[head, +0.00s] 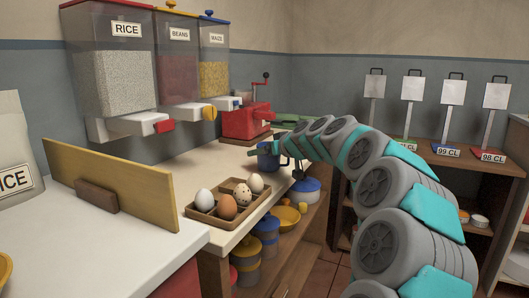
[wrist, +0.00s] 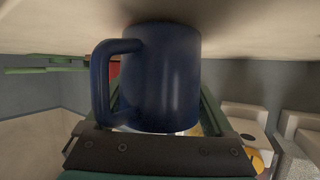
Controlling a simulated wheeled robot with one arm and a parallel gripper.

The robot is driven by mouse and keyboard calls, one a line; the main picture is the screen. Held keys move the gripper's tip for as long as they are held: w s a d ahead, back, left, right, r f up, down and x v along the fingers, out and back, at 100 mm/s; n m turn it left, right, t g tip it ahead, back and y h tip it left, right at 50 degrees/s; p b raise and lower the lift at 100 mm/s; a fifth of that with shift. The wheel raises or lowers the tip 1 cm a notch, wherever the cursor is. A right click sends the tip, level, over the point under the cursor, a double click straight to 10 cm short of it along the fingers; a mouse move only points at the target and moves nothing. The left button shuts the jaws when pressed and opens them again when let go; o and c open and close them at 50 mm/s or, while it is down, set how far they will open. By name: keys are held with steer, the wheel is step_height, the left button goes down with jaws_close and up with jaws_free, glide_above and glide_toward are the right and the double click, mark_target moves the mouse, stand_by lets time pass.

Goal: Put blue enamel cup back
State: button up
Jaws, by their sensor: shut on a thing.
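The blue enamel cup (head: 268,157) is at the far end of the white counter, near its right edge and in front of the red grinder. It also fills the middle of the wrist view (wrist: 168,80), with its handle on the left. My gripper (head: 283,158) is shut on the cup, with a finger on each side of it in the wrist view (wrist: 160,100). My arm reaches in from the right. I cannot tell whether the cup touches the counter top.
A wooden tray (head: 220,222) with several eggs lies nearer on the counter. The red grinder (head: 246,121) stands behind the cup. Rice, beans and maize dispensers hang on the left wall.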

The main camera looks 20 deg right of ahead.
steer(key=shift+f, duration=0.25)
steer(key=o, duration=1.5)
steer(key=shift+r, duration=0.2)
steer(key=b+v, duration=0.1)
steer(key=v, duration=1.1)
